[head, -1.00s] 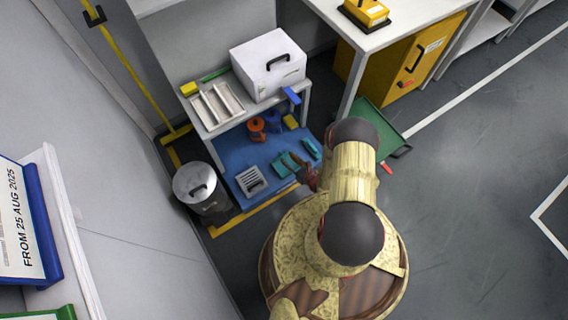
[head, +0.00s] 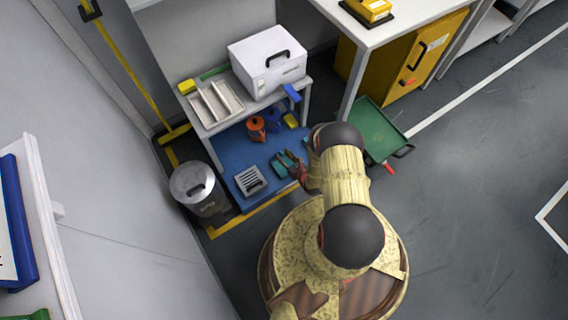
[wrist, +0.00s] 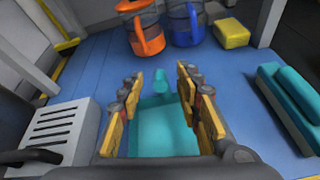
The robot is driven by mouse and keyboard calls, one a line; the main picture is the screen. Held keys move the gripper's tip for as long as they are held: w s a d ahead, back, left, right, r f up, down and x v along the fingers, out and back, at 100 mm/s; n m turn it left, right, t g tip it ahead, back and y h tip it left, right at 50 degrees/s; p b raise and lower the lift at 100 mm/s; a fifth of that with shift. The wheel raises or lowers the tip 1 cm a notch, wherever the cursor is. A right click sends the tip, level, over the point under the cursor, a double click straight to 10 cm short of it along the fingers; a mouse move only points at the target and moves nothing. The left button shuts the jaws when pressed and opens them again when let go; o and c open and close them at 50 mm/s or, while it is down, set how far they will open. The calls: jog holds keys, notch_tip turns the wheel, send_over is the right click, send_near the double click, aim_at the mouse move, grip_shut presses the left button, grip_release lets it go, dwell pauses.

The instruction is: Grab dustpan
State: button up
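The teal dustpan (wrist: 165,133) lies on the blue lower shelf, with its short handle (wrist: 159,84) pointing away from me in the wrist view. In the head view the dustpan (head: 283,163) is partly hidden by my gripper (head: 297,168). In the wrist view my gripper (wrist: 160,104) is open, with its two fingers spread on either side of the dustpan. I cannot tell whether a finger touches it. A teal brush-like piece (wrist: 292,108) lies apart on the right.
A grey slotted box (wrist: 58,132) sits close to the left finger. An orange container (wrist: 146,34), a blue one (wrist: 184,26) and a yellow block (wrist: 231,33) stand behind. A metal bin (head: 197,188) is left of the shelf, and a green cart (head: 372,128) is on the right.

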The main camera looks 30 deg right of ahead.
jog(key=shift+c, duration=0.6)
jog(key=c, duration=0.7)
grip_shut()
